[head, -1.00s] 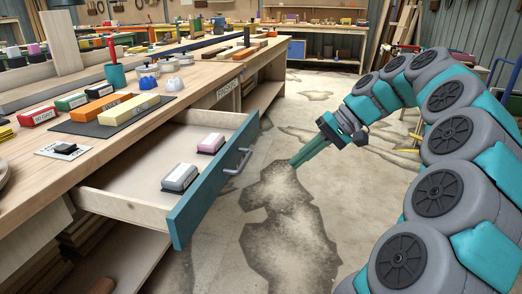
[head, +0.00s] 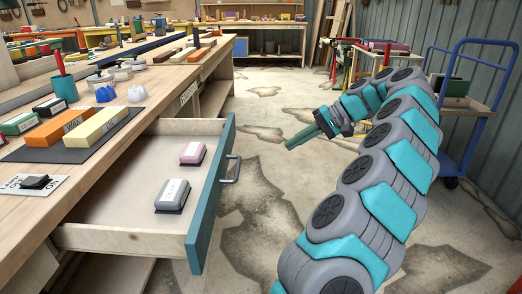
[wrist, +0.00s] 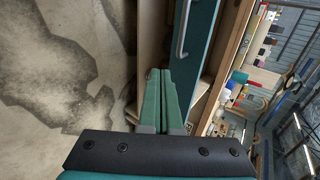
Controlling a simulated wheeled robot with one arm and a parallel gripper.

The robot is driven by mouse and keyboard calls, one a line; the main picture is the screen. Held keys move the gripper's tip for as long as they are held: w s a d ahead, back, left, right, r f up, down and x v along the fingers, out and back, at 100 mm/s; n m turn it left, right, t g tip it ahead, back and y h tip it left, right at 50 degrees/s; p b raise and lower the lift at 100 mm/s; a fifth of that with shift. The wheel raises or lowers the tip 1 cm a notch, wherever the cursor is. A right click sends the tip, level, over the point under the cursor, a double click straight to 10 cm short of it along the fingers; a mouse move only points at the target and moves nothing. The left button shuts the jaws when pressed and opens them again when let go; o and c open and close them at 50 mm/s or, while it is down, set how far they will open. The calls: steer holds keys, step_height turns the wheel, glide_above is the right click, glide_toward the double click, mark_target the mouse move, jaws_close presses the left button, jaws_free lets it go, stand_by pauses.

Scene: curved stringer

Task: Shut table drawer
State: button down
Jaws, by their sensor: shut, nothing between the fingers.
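The table drawer (head: 131,238) is pulled well out of the workbench (head: 75,166). It has a teal front (head: 212,195) with a grey bar handle (head: 233,168).
Sharpening stones (head: 101,124), a red-handled tool in a teal cup (head: 64,88) and small pots stand on the bench top. A blue trolley (head: 468,108) stands at the right by the wall. The stained concrete floor (head: 262,215) beside the drawer is clear.

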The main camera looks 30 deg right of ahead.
steer(key=w+a+r+b+x, duration=0.1)
steer(key=r+b+x, duration=0.1)
steer(key=x, duration=1)
steer(key=shift+a+b, duration=0.4)
steer(key=shift+b, duration=0.05)
steer(key=shift+w+a, duration=0.1)
steer(key=p, duration=0.4)
glide_toward(155, 168)
steer(key=w+a, duration=0.1)
steer(key=w+a+f, duration=0.1)
steer(key=a, duration=0.1)
steer(key=w+a, duration=0.2)
steer(key=shift+a+f, duration=0.25)
steer(key=shift+f, duration=0.05)
steer(key=shift+w+a, duration=0.35)
steer(key=shift+a, duration=0.15)
steer(key=shift+r, duration=0.1)
